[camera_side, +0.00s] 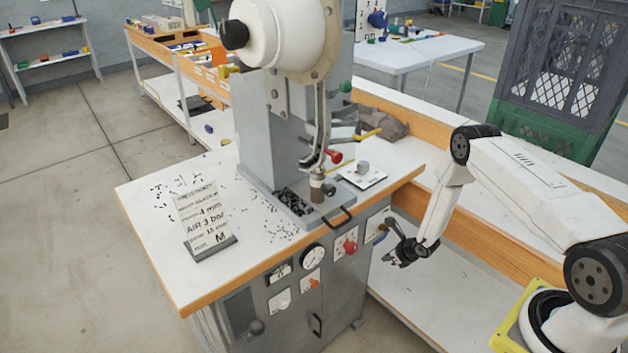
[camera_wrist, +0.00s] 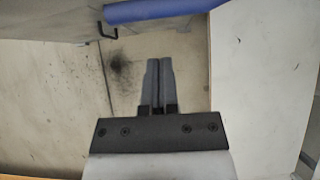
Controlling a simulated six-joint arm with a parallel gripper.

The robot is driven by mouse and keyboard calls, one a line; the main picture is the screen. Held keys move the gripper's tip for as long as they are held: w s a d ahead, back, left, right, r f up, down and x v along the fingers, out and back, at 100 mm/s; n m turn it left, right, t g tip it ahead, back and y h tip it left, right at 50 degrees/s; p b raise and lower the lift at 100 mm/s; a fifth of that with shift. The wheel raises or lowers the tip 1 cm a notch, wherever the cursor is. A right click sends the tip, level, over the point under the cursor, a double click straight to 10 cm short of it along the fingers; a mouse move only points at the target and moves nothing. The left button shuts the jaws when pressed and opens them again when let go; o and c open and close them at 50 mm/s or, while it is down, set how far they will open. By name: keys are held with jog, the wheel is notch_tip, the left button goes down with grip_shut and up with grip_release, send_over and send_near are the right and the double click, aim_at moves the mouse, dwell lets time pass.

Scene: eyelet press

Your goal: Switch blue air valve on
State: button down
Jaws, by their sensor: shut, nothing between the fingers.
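The blue air valve's handle shows as a thick blue bar (camera_wrist: 170,11) along the top edge of the wrist view, partly cut off by the frame. In the wrist view, my gripper's fingers (camera_wrist: 158,62) are together and empty, apart from the blue bar.
The press cabinet (camera_side: 240,310) carries gauges, a red knob (camera_side: 350,247) and a black handle (camera_side: 318,325). The eyelet press (camera_side: 255,135) and a sign card (camera_side: 205,217) stand on its top. A wood-edged bench (camera_side: 490,240) lies behind my arm.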

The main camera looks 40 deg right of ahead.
jog(key=shift+w+r, duration=0.55)
jog(key=shift+r, duration=0.3)
jog(key=shift+w+r, duration=0.55)
jog(key=shift+r, duration=0.25)
jog(key=shift+r+m+y, duration=0.5)
jog(key=shift+r+y, duration=0.25)
jog(key=shift+y, duration=0.55)
jog(key=d+r+m+t+y, duration=0.1)
jog(key=d+r+m+y, duration=0.1)
jog(key=d+r+y, duration=0.2)
jog(key=shift+d+m+y, duration=0.25)
jog(key=shift+m+y, duration=0.15)
jog(key=shift+y, duration=0.8)
dwell(1.1)
jog(key=shift+r, duration=0.15)
